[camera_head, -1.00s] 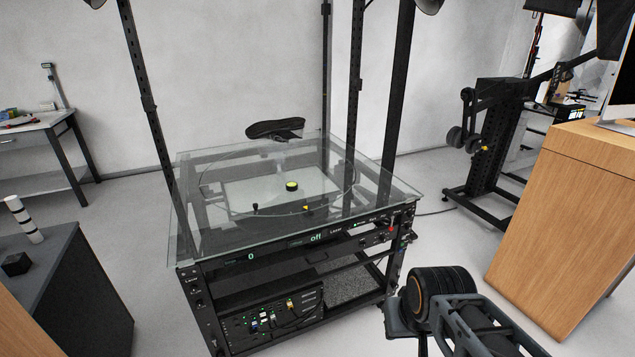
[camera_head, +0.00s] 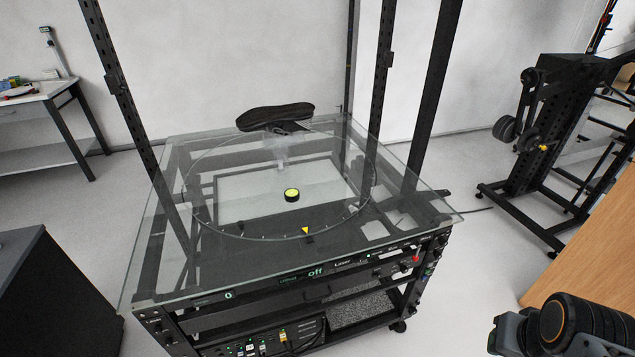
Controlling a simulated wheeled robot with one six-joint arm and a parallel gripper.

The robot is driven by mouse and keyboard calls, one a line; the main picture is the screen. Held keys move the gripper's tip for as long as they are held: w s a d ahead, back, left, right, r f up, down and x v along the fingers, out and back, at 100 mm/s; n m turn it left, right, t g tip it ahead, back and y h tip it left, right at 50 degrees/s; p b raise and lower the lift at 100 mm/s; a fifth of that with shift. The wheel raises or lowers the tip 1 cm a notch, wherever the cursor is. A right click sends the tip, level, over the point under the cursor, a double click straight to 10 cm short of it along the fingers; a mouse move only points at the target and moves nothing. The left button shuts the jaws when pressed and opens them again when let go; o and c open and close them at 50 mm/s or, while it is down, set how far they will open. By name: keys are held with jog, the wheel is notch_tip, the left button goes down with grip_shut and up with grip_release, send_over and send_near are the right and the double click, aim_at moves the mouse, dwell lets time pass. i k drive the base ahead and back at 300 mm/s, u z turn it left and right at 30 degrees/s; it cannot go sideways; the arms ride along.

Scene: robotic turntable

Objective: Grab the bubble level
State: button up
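The bubble level (camera_head: 292,195) is a small round black disc with a yellow-green top. It sits on the glass top of the turntable (camera_head: 350,222), inside the marked circle and near its middle. A part of my arm shows at the lower right corner, well apart from the level. My gripper's fingers are not visible in this view.
Black upright posts (camera_head: 121,85) rise around the rack. A dark cabinet (camera_head: 60,300) is at the lower left, and a wooden desk (camera_head: 590,250) is at the right. Open floor lies between rack and desk.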

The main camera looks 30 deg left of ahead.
aim_at(292, 196)
jog(key=u, duration=0.25)
jog(key=i, duration=0.7)
jog(key=u, duration=1.1)
jog(key=i, duration=0.5)
jog(key=u, duration=0.55)
